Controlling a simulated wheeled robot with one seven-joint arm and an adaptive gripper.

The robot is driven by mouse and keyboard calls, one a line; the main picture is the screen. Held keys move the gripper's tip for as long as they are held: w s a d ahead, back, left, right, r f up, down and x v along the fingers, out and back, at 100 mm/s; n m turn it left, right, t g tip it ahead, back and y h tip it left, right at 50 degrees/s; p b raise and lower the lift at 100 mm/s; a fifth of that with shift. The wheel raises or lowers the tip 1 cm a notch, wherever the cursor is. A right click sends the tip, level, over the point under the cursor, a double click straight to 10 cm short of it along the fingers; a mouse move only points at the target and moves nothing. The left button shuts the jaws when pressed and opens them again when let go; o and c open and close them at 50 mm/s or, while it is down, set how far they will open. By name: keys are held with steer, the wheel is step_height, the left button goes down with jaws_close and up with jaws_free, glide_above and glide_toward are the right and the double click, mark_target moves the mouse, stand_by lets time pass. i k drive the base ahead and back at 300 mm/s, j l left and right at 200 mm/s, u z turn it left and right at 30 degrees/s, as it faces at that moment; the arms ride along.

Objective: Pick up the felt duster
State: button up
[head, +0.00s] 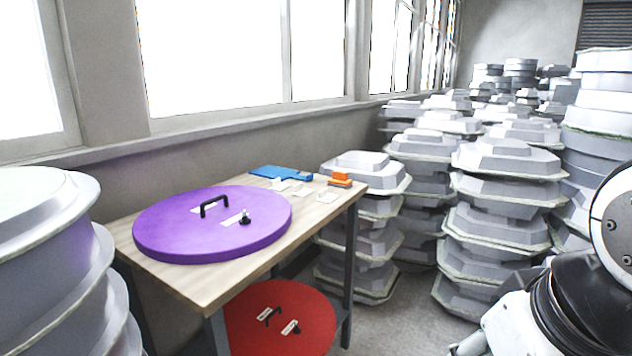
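A small orange block (340,178) sits near the far right corner of the wooden table (205,288). It looks like the felt duster, but it is too small to be sure. A blue flat item (282,172) lies to its left at the back edge, and small white cards or pads lie between them. Parts of my arm show at the lower right, well apart from the table. My gripper's fingers cannot be made out in this view.
A large purple disc (180,236) with a black handle covers the table's left part. A red disc (280,330) lies on the lower shelf. Stacked grey moulds (505,215) crowd the right, and another stack (50,240) stands at left. Some grey floor (400,318) is clear.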

mark_target(340, 179)
steer(key=u, duration=1.2)
steer(key=z, duration=1.2)
steer(key=i+l+u, duration=0.2)
steer(key=i, duration=0.35)
steer(key=i+l+u, duration=0.15)
steer(key=i+l, duration=0.35)
steer(key=i+l+u, duration=0.2)
steer(key=i+l, duration=0.25)
steer(key=i+l+u, duration=0.15)
steer(key=i+l, duration=0.4)
steer(key=i+l+u, duration=0.2)
steer(key=i+l, duration=0.25)
steer(key=l, duration=0.15)
steer(key=i+l+u, duration=0.15)
steer(key=i+l, duration=0.25)
steer(key=l, duration=0.25)
